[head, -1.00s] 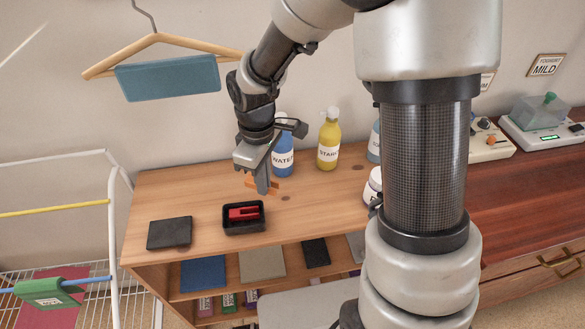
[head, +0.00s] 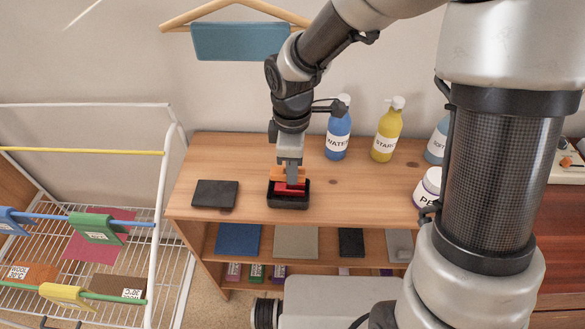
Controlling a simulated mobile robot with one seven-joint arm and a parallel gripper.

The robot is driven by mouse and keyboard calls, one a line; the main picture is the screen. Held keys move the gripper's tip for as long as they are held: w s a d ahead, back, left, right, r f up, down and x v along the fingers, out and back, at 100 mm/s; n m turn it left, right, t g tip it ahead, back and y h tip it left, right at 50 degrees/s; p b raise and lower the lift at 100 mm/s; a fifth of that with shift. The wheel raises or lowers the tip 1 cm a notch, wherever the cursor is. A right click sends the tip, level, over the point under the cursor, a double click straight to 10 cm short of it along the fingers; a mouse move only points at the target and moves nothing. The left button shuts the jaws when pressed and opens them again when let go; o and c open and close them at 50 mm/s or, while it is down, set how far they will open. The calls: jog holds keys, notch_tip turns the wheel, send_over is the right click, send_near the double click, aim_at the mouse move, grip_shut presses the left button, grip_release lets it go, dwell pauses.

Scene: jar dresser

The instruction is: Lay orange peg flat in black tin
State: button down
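The black tin (head: 288,203) is a small open box on the wooden dresser top. A red peg (head: 290,188) lies in it. My gripper (head: 290,175) points down over the tin, shut on the orange peg (head: 277,174). The orange peg shows on both sides of the fingers, roughly level, just above or at the red peg. I cannot tell whether the two touch. The fingers hide the middle of the orange peg.
The tin's black lid (head: 215,194) lies to the left. A blue WATER bottle (head: 338,130), a yellow bottle (head: 387,132) and a white jar (head: 428,187) stand to the right. A wire drying rack (head: 165,200) with colored pegs is at left. A hanger (head: 235,10) hangs above.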

jog(key=shift+f+b, duration=2.2)
jog(key=shift+f, duration=1.05)
jog(key=c, duration=1.9)
grip_release()
notch_tip(320, 180, up, 7)
jog(key=p, duration=0.6)
jog(key=shift+r, duration=0.1)
